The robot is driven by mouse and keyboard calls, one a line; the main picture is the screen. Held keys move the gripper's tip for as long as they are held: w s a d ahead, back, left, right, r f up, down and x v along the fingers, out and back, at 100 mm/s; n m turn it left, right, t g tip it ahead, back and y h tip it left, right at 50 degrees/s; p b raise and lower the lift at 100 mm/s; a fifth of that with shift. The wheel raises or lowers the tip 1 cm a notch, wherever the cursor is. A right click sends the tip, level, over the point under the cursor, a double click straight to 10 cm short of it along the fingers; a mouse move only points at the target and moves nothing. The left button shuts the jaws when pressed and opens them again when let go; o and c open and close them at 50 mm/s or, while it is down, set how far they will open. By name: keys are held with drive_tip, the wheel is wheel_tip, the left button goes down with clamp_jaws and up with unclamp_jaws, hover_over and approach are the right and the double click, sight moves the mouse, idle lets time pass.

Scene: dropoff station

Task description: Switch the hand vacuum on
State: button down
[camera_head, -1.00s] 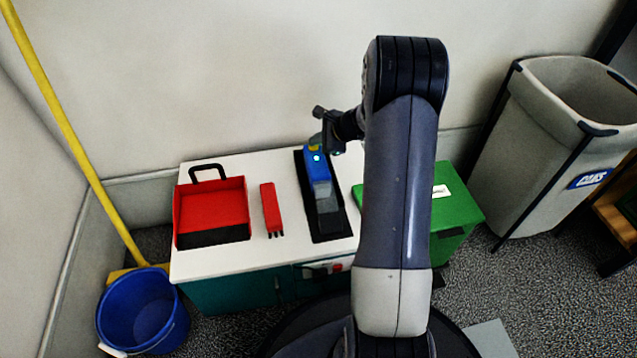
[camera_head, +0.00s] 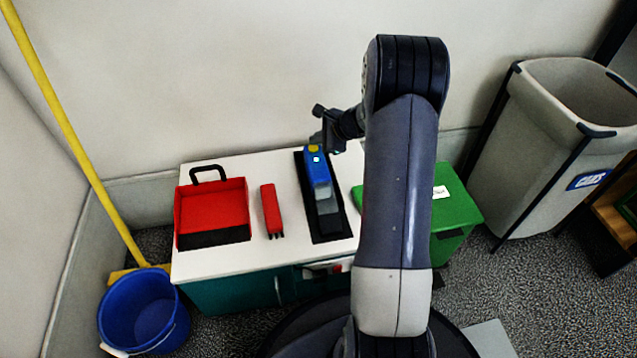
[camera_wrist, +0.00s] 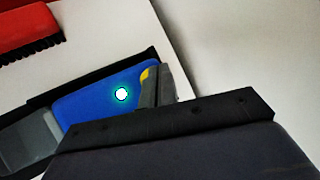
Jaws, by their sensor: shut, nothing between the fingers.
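The hand vacuum (camera_head: 318,171) has a blue body and a grey, see-through front end. It lies on a black base (camera_head: 331,226) on the white-topped cabinet. A yellow button (camera_head: 313,148) sits at its rear end, and a small round light (camera_head: 316,159) sits just in front of it. In the wrist view the light (camera_wrist: 121,94) is bright white with a teal rim. My gripper (camera_head: 325,138) is shut and empty, beside the button at the vacuum's rear. In the wrist view its fingertips (camera_wrist: 155,86) partly cover the yellow button (camera_wrist: 146,75); I cannot tell whether they touch.
A red dustpan (camera_head: 212,208) and a red brush (camera_head: 271,210) lie to the left on the white top (camera_head: 250,168). A green box (camera_head: 455,208) stands to the right, partly behind my arm. A blue bucket (camera_head: 140,315), a yellow pole (camera_head: 70,130) and a grey bin (camera_head: 545,150) stand around.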

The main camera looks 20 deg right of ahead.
sight(317, 149)
wheel_tip(317, 149, up, 6)
drive_tip(key=p, duration=0.4)
drive_tip(key=shift+p, duration=0.35)
